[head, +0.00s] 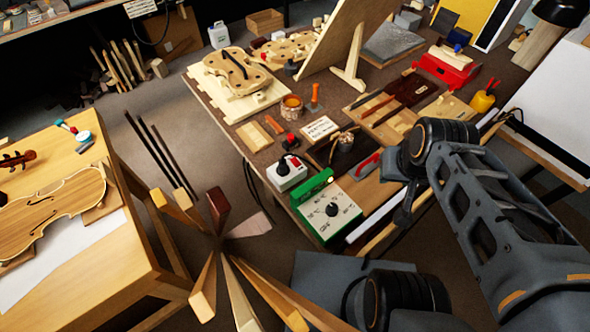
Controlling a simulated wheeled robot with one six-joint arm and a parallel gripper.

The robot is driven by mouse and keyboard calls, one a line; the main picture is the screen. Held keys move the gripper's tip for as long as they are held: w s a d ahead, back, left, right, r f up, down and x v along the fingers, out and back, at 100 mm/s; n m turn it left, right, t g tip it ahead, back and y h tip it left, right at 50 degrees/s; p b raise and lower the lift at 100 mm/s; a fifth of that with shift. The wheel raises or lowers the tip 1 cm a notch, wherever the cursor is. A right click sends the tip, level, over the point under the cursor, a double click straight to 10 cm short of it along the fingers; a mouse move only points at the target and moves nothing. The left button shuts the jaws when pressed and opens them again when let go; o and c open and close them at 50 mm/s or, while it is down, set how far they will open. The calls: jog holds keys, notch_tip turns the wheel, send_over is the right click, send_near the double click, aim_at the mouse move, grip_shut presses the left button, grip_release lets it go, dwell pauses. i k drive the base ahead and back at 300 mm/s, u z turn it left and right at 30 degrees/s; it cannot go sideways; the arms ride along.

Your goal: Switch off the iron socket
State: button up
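A white socket box (287,174) sits near the front left edge of the brown bench. A black plug (283,165) is in it, and a small red switch (296,162) shows on its top. Whether the switch is on or off is too small to tell. My gripper (402,215) hangs at the end of my arm, over the front edge of the bench, to the right of the socket and clearly apart from it. Its fingers are small and dark here, so their opening is not clear. I see nothing held in it.
A green box (327,207) with a black dial stands right beside the socket. A red-handled tool (366,165), a paper sign (319,130) and a glue pot (291,106) are close by. Wooden strips (225,240) rise in front of the bench. A violin table (100,285) stands left.

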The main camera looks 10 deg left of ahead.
aim_at(295, 161)
jog(key=k, duration=1.35)
jog(key=u, duration=0.4)
jog(key=i, duration=0.55)
jog(key=u, duration=0.7)
jog(key=i, duration=0.75)
jog(key=u, duration=0.05)
